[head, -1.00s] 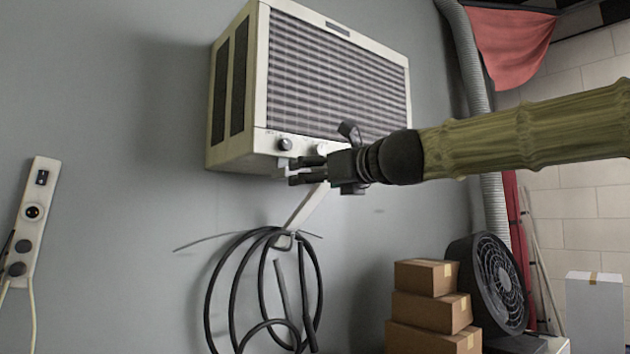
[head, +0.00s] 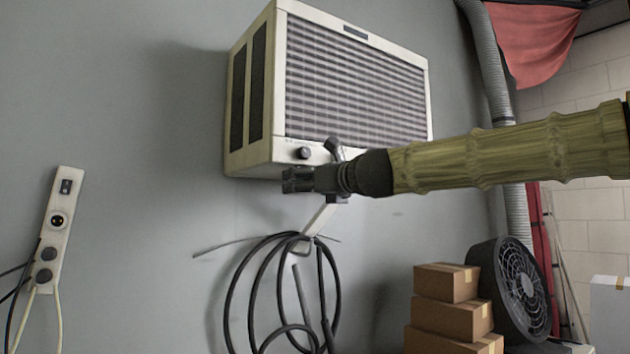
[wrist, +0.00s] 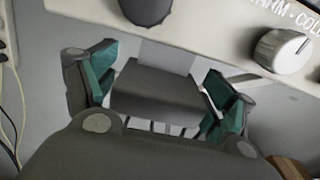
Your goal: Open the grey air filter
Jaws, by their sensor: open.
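A pale wall-mounted air unit (head: 262,151) with a ribbed front grille hangs on the grey wall in the head view. My gripper (head: 288,181) is just under its lower front edge, left of the middle, below a dark knob. In the wrist view my gripper (wrist: 160,80) is open, with a teal pad on either side of a grey box-like piece (wrist: 157,92). This piece sits below the unit's panel and looks like the grey air filter, though I cannot be sure. Whether the pads touch it is unclear. In the head view my gripper hides this area.
A dark knob (wrist: 146,6) and a pale knob (wrist: 282,50) are close above the fingers. A coiled black hose (head: 232,300) hangs on a bracket below. Cardboard boxes (head: 450,318) and a black fan (head: 512,290) stand lower right. A power strip (head: 52,230) is at left.

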